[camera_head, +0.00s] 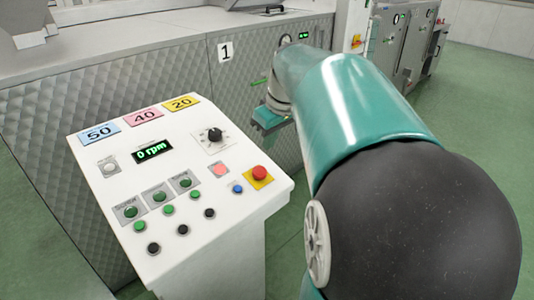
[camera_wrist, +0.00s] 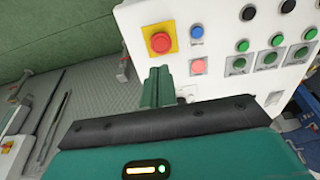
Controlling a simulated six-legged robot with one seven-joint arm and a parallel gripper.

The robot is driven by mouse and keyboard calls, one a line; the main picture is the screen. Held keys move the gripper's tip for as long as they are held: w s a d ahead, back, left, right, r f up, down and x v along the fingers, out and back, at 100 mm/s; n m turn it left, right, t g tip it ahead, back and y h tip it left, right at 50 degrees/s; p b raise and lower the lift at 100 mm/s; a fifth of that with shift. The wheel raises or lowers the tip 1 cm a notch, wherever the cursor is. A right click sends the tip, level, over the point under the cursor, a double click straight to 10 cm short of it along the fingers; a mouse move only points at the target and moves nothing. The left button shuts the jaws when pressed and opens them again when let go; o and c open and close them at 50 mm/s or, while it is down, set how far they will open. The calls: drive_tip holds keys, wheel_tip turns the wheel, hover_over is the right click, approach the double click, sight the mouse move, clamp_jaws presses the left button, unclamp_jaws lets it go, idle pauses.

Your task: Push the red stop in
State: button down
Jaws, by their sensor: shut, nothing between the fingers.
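The red stop (camera_head: 259,173) is a round mushroom button on a yellow square plate, at the right edge of the white sloping control panel (camera_head: 232,226). In the wrist view the red stop (camera_wrist: 161,42) shows above my gripper, with its yellow plate around it. My gripper (camera_wrist: 157,80) is shut and empty, its green fingers pointing toward the panel edge just below the stop. A gap in the picture separates the fingertips from the button. In the head view my arm reaches past the panel's right side; the fingers are mostly hidden there.
The panel carries a black dial (camera_head: 215,135), a display (camera_head: 152,151) reading 0 rpm, a lit red button (camera_head: 219,170), a blue button (camera_head: 238,189) and several green and black buttons. A quilted metal machine wall stands behind. Green floor is open at the right.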

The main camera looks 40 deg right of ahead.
drive_tip(key=shift+v, duration=2.25)
drive_tip(key=shift+w, duration=0.1)
drive_tip(key=s+a+f, duration=0.3)
drive_tip(key=a, duration=0.5)
drive_tip(key=s+a+f+t, duration=0.1)
drive_tip(key=s+a+f, duration=0.2)
drive_tip(key=a, duration=0.6)
drive_tip(key=s+a+f+t, duration=0.1)
drive_tip(key=s+a+f, duration=0.2)
drive_tip(key=a, duration=0.6)
drive_tip(key=shift+a+f, duration=0.2)
drive_tip(key=shift+f, duration=0.55)
